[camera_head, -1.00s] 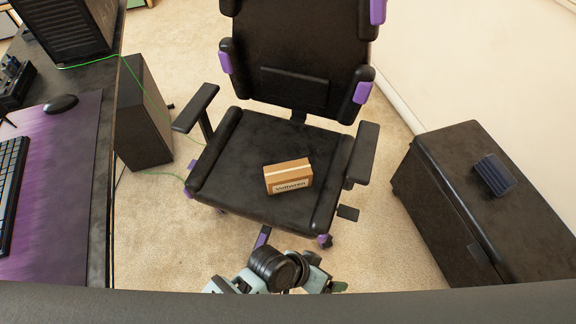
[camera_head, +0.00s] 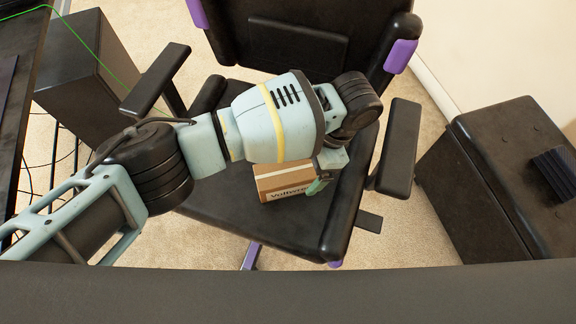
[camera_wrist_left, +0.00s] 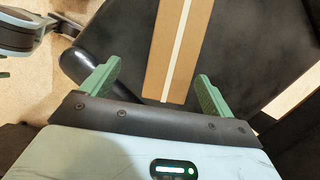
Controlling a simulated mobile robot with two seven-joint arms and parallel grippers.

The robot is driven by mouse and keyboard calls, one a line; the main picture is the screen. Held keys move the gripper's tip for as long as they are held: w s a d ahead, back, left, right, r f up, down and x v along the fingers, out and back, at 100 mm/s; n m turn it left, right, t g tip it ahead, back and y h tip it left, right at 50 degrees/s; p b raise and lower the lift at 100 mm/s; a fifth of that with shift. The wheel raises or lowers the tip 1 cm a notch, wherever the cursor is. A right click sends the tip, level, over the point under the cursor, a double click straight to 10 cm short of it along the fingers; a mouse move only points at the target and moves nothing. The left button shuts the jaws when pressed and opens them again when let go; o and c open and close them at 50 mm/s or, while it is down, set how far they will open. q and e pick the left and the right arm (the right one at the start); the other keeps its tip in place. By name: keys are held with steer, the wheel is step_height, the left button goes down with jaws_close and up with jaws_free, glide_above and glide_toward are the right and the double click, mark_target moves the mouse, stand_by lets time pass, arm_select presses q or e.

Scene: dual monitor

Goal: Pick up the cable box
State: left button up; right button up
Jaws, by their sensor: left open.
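The cable box is a small brown cardboard box (camera_head: 282,181) with a pale tape strip and dark lettering. It sits on the black seat of the office chair (camera_head: 235,215), partly hidden by my left arm. My left gripper (camera_head: 318,186) is at the box's right side in the head view. In the left wrist view, the open green fingers (camera_wrist_left: 155,88) stand apart with the near end of the box (camera_wrist_left: 180,50) between them. My right gripper is not in view.
The chair's armrests (camera_head: 398,150) rise on both sides of the seat, and its backrest (camera_head: 300,45) stands behind. A black cabinet (camera_head: 480,180) is at the right, with a small dark ridged object (camera_head: 556,172) on top. A dark computer speaker or case (camera_head: 90,75) and desk are at the left.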

mark_target(296, 170)
arm_select(q)
steer(key=shift+w+a+f, duration=0.2)
steer(key=shift+w+f, duration=0.15)
steer(key=shift+w+a+r+y+b, duration=0.1)
steer(key=shift+w+a+y+b, duration=0.05)
steer(key=shift+w+y+b, duration=0.2)
steer(key=shift+s, duration=0.15)
steer(key=shift+a+f, duration=0.15)
steer(key=shift+f, duration=0.25)
steer(key=shift+b+x, duration=0.35)
steer(key=shift+x, duration=0.55)
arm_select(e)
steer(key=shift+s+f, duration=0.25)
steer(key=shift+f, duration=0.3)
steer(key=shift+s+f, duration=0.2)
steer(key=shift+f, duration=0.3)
arm_select(q)
steer(key=b+x, duration=0.1)
steer(key=x, duration=0.4)
steer(key=shift+a+b, duration=0.2)
steer(key=shift+b, duration=0.2)
steer(key=c, duration=1.2)
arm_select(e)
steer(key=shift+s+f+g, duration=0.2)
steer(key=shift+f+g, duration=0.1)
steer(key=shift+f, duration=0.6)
